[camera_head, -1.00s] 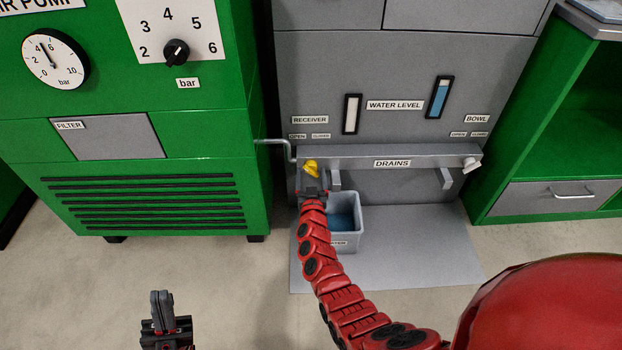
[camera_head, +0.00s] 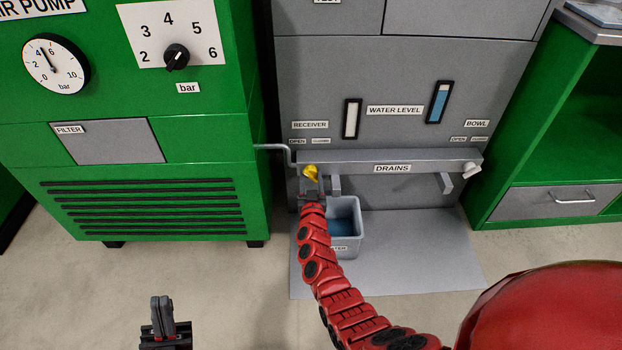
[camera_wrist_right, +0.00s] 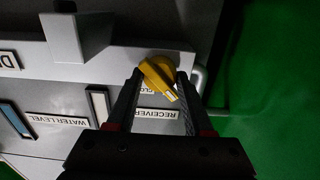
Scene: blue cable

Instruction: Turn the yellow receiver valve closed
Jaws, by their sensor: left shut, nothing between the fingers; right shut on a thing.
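The yellow receiver valve (camera_head: 311,172) sits at the left end of the grey drains bar (camera_head: 345,161), below the receiver label (camera_head: 310,125). My right gripper (camera_head: 312,186) reaches up to it from below. In the right wrist view the yellow valve (camera_wrist_right: 159,78) lies between the two fingers of my right gripper (camera_wrist_right: 158,92), which is shut on it. Its handle is tilted, with a pale mark at its tip. The open and closed labels (camera_head: 309,141) are small above the bar. My left gripper (camera_head: 162,310) is shut and empty over the floor at the lower left.
A grey bin (camera_head: 345,222) with blue water stands under the bar, beside my right arm. A white bowl valve (camera_head: 471,170) is at the bar's right end. The green cabinet (camera_head: 200,130) stands close at the left, with a grey pipe (camera_head: 272,147) between it and the bar.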

